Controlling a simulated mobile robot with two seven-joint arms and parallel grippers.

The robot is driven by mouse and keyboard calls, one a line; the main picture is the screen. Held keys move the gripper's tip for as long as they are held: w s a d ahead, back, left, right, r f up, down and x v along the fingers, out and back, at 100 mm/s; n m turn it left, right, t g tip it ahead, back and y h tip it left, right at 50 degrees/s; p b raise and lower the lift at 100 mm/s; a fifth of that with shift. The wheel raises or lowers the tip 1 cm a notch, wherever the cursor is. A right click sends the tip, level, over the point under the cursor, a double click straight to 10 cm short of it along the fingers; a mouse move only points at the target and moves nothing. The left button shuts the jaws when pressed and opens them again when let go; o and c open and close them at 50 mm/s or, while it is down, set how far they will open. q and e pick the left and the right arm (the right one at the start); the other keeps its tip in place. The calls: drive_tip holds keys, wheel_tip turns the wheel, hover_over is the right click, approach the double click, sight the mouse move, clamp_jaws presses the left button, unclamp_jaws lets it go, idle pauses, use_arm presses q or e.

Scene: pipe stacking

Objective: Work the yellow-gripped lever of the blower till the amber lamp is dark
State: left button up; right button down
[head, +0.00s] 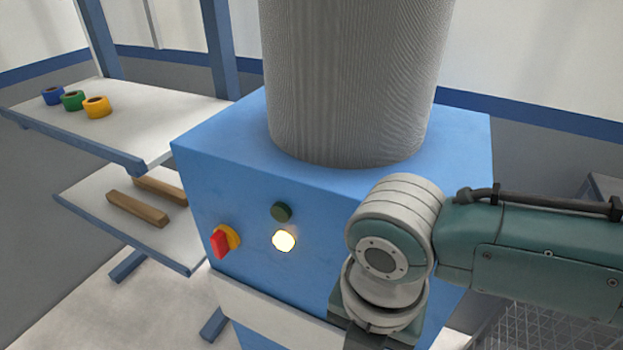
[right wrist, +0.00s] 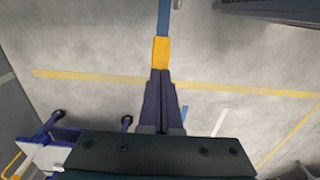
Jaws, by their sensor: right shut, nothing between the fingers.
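The blue blower (head: 310,205) fills the middle of the head view. The amber lamp (head: 284,241) on its front glows bright pale yellow. The lever's yellow grip (right wrist: 161,53) shows in the right wrist view, with its blue bar (right wrist: 163,15) running up out of the picture. My right gripper (right wrist: 160,73) is shut and empty, its fingertips right at the near end of the yellow grip in that picture. I cannot tell whether they touch. In the head view my right arm covers the blower's right front, and neither the lever nor my right gripper shows. My left gripper is out of view.
A dark green lamp (head: 281,212) and a red-and-yellow rotary switch (head: 224,243) sit near the amber lamp. A grey ribbed cylinder (head: 350,80) stands on top. A shelf (head: 150,115) at the left holds tape rolls and wooden bars. The floor (right wrist: 90,45) has yellow lines.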

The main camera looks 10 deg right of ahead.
drive_tip(key=shift+f, duration=0.1)
drive_tip(key=shift+f+b, duration=0.25)
drive_tip(key=shift+b, duration=0.05)
wheel_tip(320, 180, down, 9)
drive_tip(key=b, duration=0.8)
wheel_tip(320, 180, up, 10)
drive_tip(key=p, duration=1)
drive_tip(key=shift+f, duration=0.15)
wheel_tip(320, 180, up, 5)
drive_tip(key=p, duration=0.4)
